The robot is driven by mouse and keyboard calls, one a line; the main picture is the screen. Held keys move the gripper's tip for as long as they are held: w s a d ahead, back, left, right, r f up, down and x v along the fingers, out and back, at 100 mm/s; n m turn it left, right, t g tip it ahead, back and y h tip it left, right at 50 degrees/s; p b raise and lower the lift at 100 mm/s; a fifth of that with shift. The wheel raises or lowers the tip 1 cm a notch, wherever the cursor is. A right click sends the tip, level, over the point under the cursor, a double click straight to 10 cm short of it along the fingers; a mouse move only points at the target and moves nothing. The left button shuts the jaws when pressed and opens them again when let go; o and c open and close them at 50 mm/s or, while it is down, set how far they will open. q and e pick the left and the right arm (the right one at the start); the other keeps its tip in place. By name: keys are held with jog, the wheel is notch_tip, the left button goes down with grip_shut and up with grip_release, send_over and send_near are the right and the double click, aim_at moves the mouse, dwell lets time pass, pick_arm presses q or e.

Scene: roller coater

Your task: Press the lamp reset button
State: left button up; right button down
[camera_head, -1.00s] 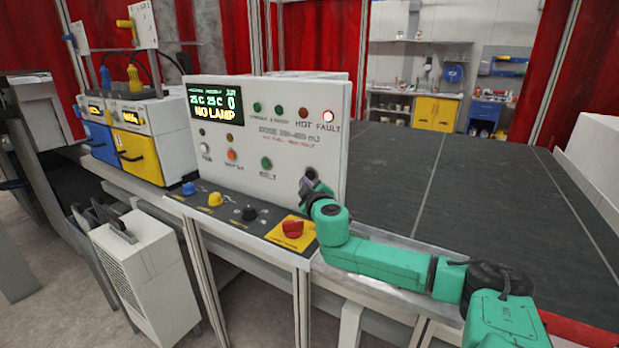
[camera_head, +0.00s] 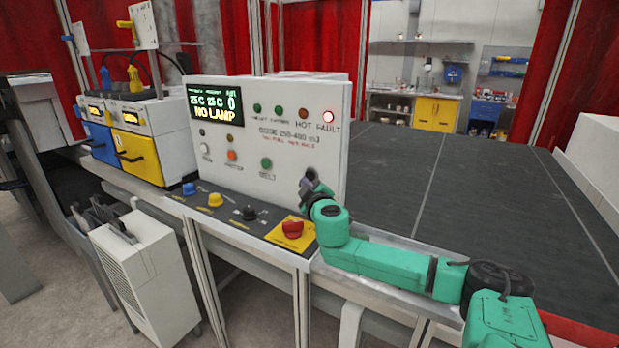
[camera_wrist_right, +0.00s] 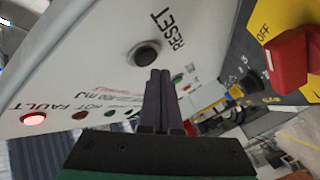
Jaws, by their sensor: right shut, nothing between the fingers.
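The lamp reset button is a round black button (camera_wrist_right: 146,54) labelled RESET on the grey-white control panel (camera_wrist_right: 85,62) in the right wrist view. My right gripper (camera_wrist_right: 160,76) is shut and empty, its two dark fingers together. The fingertips show just beside and below the button in that view; I cannot tell if they touch the panel. In the head view my right gripper (camera_head: 309,181) is at the lower right of the panel face and hides the button. The display (camera_head: 215,104) reads NO LAMP and the red FAULT light (camera_head: 328,117) is lit. My left gripper is not in view.
A red rotary switch (camera_head: 292,229) on a yellow plate sits just below my right gripper, labelled OFF in the wrist view. Black, yellow and blue knobs (camera_head: 215,199) line the ledge. A wide dark belt (camera_head: 470,190) lies to the right.

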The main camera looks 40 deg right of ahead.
dwell(0.7)
jog(key=shift+w+d, duration=0.15)
jog(key=shift+d, duration=0.25)
jog(key=shift+w+d, duration=0.1)
jog(key=shift+d, duration=0.35)
dwell(0.4)
jog(key=shift+a, duration=0.1)
jog(key=shift+s+a, duration=0.25)
jog(key=shift+a, duration=0.45)
jog(key=a, duration=0.2)
jog(key=s+a, duration=0.1)
jog(key=a, duration=0.1)
jog(key=shift+s+a+p, duration=0.2)
jog(key=shift+a+p, duration=0.1)
jog(key=shift+a, duration=0.1)
dwell(0.8)
